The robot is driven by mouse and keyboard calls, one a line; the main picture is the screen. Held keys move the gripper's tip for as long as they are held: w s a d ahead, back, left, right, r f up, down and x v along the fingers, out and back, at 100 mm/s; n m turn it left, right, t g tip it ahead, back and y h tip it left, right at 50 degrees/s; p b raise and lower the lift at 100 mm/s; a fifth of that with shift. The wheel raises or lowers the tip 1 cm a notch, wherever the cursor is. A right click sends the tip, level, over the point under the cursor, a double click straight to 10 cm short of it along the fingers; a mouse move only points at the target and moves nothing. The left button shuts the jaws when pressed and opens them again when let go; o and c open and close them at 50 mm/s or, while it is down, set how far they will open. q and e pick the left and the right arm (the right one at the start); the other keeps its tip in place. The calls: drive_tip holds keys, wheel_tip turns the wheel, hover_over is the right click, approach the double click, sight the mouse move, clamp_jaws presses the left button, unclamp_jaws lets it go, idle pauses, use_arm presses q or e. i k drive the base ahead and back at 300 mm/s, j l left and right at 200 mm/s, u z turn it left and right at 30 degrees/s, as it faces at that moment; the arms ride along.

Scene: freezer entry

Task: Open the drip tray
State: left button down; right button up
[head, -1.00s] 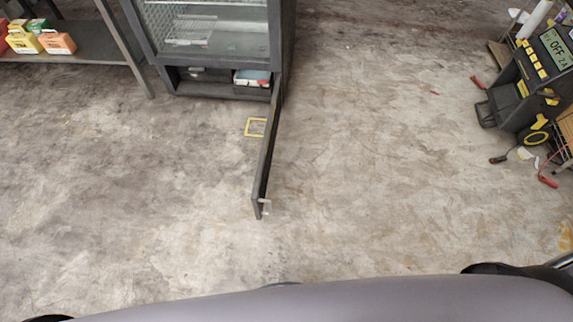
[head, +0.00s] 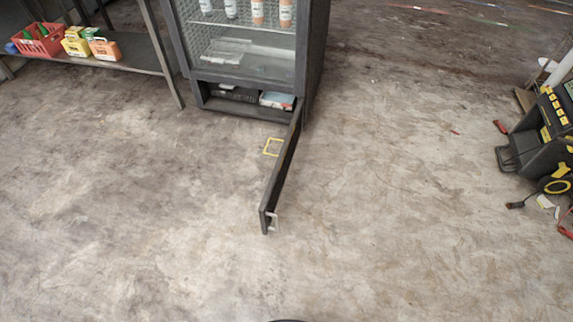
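A dark upright cabinet (head: 318,60) with a glass front stands at the top middle of the head view. Its low compartment (head: 215,104) is open. A narrow dark panel (head: 283,180) hinged at the compartment's right side stands swung out over the floor toward me. A small light handle (head: 272,222) sits at its near end. Inside the compartment are a dark item (head: 238,94) and a blue-and-white box (head: 277,100). I cannot tell which part is the drip tray. Neither of my grippers is in view.
A metal shelf (head: 140,58) with a red basket (head: 38,40) and small boxes stands at the upper left. A black-and-yellow machine (head: 540,140) with cables is at the right edge. Concrete floor (head: 400,220) is clear.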

sight(267, 99)
drive_tip(key=i+j+z, duration=0.15)
drive_tip(key=z, duration=0.15)
drive_tip(key=i+j+z, duration=0.1)
drive_tip(key=z, duration=0.25)
drive_tip(key=i+j, duration=0.15)
drive_tip(key=j, duration=0.25)
drive_tip(key=i+j+z, duration=0.15)
drive_tip(key=j, duration=0.25)
drive_tip(key=i+j, duration=0.2)
drive_tip(key=j, duration=0.2)
drive_tip(key=i+j+z, duration=0.15)
drive_tip(key=j, duration=0.25)
drive_tip(key=i+j, duration=0.1)
drive_tip(key=j, duration=0.3)
drive_tip(key=i+j+z, duration=0.15)
drive_tip(key=j, duration=0.3)
drive_tip(key=i+j, duration=0.1)
drive_tip(key=j, duration=0.3)
drive_tip(key=z, duration=0.05)
